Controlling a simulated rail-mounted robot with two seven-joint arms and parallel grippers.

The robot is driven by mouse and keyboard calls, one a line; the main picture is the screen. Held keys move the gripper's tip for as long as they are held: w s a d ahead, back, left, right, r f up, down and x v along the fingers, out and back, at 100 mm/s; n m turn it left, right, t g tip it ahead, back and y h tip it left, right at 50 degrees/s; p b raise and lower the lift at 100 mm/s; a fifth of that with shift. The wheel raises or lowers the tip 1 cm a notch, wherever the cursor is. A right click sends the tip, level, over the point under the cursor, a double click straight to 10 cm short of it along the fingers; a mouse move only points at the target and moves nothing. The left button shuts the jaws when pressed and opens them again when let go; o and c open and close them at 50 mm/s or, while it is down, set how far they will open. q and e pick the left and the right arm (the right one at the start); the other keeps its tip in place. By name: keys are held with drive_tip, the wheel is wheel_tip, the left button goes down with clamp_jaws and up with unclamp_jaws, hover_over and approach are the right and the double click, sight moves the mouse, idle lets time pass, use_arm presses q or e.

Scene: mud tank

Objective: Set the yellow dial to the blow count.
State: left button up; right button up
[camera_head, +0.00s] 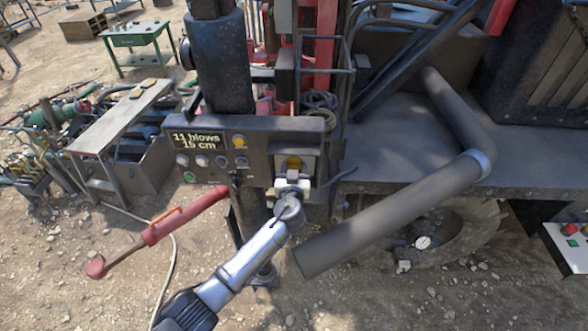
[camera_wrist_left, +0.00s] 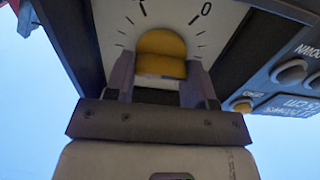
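The yellow dial (camera_head: 294,163) sits on a pale plate at the right end of the dark control panel (camera_head: 240,128). The panel's display (camera_head: 197,141) reads "11 blows" and "15 cm". My left gripper (camera_head: 290,182) is at the dial, coming from below. In the left wrist view, the dial's knob (camera_wrist_left: 161,52) lies between the two fingers of my left gripper (camera_wrist_left: 160,82), which appear to close on its sides. Dark tick marks and a "0" (camera_wrist_left: 206,9) show around it on the pale face. The dial's pointer cannot be made out. My right gripper is not in view.
Several small knobs and buttons sit on the panel left of the dial, including a yellow one (camera_head: 240,141). A thick grey pipe (camera_head: 390,218) slants close to the right of my arm. A red lever (camera_head: 160,228) sticks out at lower left.

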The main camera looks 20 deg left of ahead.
use_arm(q)
drive_tip(key=c, duration=0.4)
drive_tip(key=shift+o, duration=0.2)
